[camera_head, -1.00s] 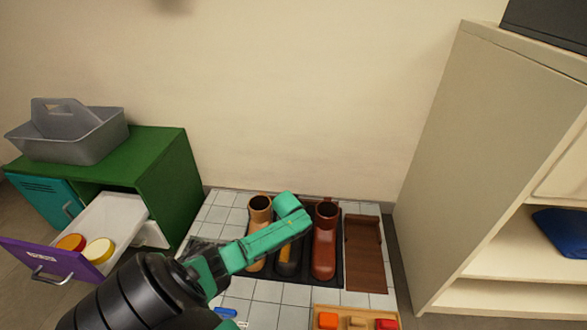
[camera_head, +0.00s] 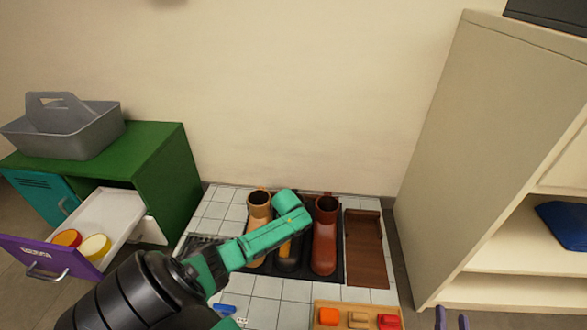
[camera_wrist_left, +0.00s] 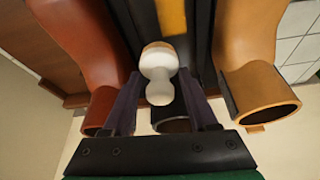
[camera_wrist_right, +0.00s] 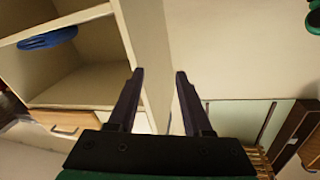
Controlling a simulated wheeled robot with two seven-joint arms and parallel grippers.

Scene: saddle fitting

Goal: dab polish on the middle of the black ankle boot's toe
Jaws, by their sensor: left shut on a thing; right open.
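The black ankle boot (camera_head: 287,262) stands between the tan boot (camera_head: 258,212) and the red-brown boot (camera_head: 325,235); my left arm covers part of it. A yellow-orange patch shows on it. In the left wrist view my left gripper (camera_wrist_left: 158,92) is shut on a white, knobbed dauber (camera_wrist_left: 158,74) with a tan end. The dauber appears over the black boot; whether it touches the boot is unclear. In the head view my left gripper is hidden behind my arm. My right gripper (camera_head: 452,320) is open and empty at the bottom right.
A brown wooden rack (camera_head: 366,252) stands right of the boots. A tray (camera_head: 345,308) with colored blocks lies in front. An open drawer (camera_head: 108,220) at left holds a red-yellow and a cream tin. A tall cabinet (camera_head: 475,160) stands at right. Tiles left of the boots are partly clear.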

